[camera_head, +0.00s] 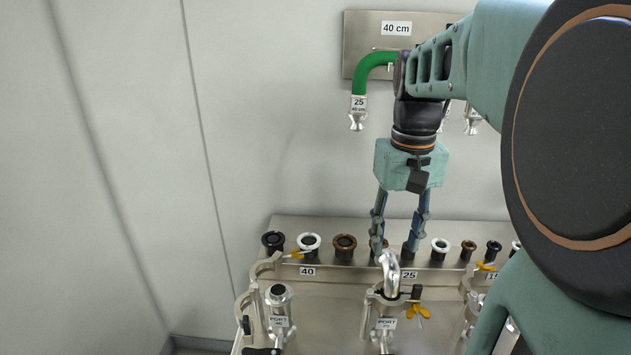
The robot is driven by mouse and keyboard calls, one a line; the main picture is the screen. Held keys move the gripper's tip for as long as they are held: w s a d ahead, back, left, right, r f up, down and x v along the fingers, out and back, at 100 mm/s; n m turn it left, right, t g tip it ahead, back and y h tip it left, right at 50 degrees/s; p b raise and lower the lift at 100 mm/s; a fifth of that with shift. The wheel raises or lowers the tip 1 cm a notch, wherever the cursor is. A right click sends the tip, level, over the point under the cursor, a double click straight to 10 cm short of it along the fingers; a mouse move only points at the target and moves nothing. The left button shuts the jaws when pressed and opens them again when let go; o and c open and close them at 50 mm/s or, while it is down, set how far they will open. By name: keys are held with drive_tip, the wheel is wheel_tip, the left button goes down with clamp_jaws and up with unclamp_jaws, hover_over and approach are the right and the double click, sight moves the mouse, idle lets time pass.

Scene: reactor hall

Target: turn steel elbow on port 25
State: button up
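The shiny steel elbow (391,271) sits on the middle port (385,308), whose tag reads PORT with a number too small to read surely. A clamp with an orange wing nut (418,312) is around the joint below the elbow. My gripper (394,252) points down with its two fingers apart. Its fingertips show just above the top of the elbow in the picture, one to each side. I cannot tell whether they touch it. Nothing shows held between them.
A rack (330,266) behind the ports holds several round fittings, with labels 40 and 25. A green hose (372,67) marked 25 hangs from the wall panel (362,29). My arm hides much of the right side.

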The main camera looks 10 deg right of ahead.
sight(388, 264)
drive_tip(key=shift+f+b, duration=1.65)
drive_tip(key=shift+f, duration=1.2)
drive_tip(key=c, duration=0.9)
drive_tip(key=shift+a+n, duration=0.2)
drive_tip(key=shift+n, duration=1.1)
drive_tip(key=shift+c, duration=0.2)
drive_tip(key=shift+a+r+n+p, duration=0.15)
drive_tip(key=shift+n+p, duration=0.2)
drive_tip(key=shift+n, duration=1.05)
drive_tip(key=shift+a, duration=0.1)
